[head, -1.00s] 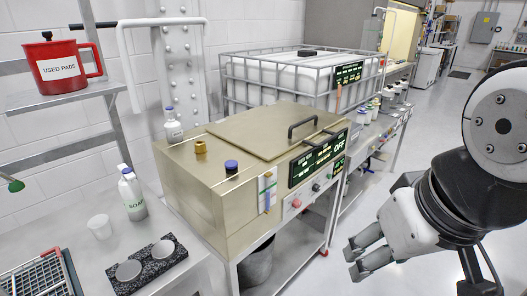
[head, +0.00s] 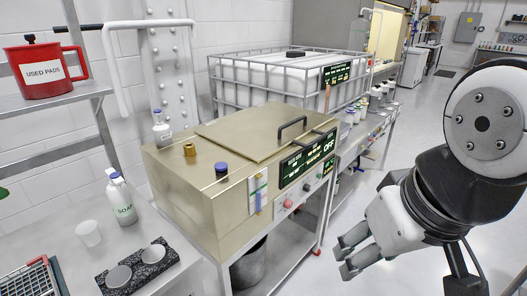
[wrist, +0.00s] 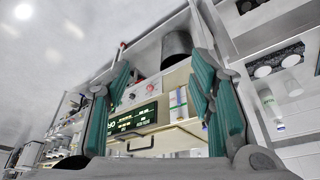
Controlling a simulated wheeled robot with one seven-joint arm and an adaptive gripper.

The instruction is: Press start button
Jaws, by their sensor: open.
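The gold box-shaped machine (head: 185,205) stands on a grey bench, with its lid shut. Its front panel carries a dark display (head: 305,160) with "OFF" at its right end. Below are a red button (head: 287,203), a dark knob (head: 306,187) and a small control farther right. No label marking a start button is readable. My gripper (head: 347,257) is open and empty, right of the panel and apart from it.
A dark bin (head: 248,268) sits under the machine. At left are a soap bottle (head: 122,200), a white cup (head: 89,233) and a black block (head: 138,266). A caged white tank (head: 270,75) stands behind. Floor right of the benches is clear.

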